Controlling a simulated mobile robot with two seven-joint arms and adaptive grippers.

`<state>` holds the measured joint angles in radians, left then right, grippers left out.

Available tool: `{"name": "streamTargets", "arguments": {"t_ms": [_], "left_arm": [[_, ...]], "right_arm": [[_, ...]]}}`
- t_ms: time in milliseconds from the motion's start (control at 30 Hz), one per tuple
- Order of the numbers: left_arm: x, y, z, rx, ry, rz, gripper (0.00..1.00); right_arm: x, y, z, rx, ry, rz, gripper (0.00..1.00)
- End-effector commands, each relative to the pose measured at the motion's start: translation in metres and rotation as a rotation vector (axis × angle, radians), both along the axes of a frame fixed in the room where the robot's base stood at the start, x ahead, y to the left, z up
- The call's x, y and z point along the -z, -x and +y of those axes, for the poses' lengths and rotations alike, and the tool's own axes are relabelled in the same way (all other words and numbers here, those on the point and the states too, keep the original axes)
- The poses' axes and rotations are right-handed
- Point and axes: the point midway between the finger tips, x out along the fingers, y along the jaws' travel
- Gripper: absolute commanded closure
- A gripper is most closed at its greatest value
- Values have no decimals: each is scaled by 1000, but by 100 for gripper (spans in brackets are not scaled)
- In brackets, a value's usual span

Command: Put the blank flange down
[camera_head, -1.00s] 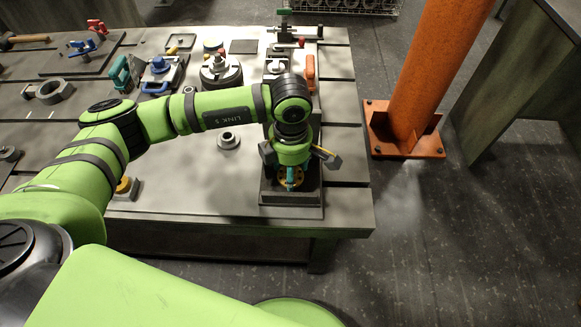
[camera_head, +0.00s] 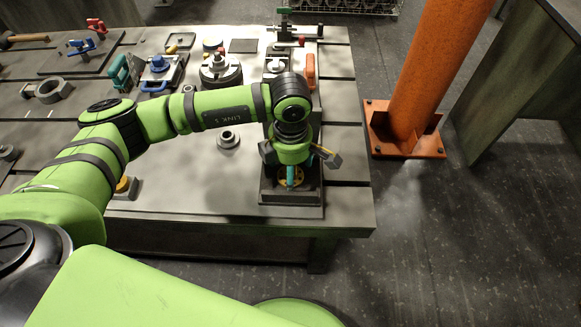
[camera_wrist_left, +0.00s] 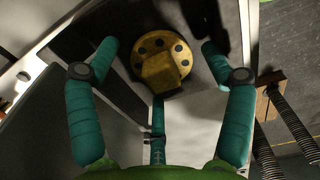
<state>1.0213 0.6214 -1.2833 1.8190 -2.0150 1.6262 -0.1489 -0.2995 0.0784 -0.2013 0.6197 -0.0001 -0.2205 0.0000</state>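The blank flange (camera_wrist_left: 163,66) is a yellow round disc with dark bolt holes and a raised block on its face. In the head view it (camera_head: 283,182) sits low inside a dark grey open-topped fixture (camera_head: 291,197) at the table's front right corner. My left gripper (camera_head: 292,178) points down right over it, its teal fingers partly hiding it. In the left wrist view the gripper's (camera_wrist_left: 160,60) three fingers are spread, with visible gaps between the side fingers and the flange rim. The third finger's tip is close below the disc; I cannot tell whether it touches. My right gripper is not in view.
A grey ring part (camera_head: 228,139) stands on the table left of the fixture. A round grey casting (camera_head: 220,70), a blue-handled part (camera_head: 158,66) and a green clamp (camera_head: 285,30) stand farther back. An orange post (camera_head: 425,80) rises beyond the table's right edge.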

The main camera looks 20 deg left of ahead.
Motion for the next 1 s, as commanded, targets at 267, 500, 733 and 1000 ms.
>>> {"name": "streamTargets", "arguments": {"t_ms": [267,500,733,1000], "left_arm": [[2,3,-1,4,0,9,14],[-22,1,-1,5,2,4,14],[-73,0,-1,3,1,0,14],[-113,0,0,2,1,2,14]], "right_arm": [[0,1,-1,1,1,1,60],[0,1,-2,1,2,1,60],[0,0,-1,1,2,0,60],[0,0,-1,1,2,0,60]]}}
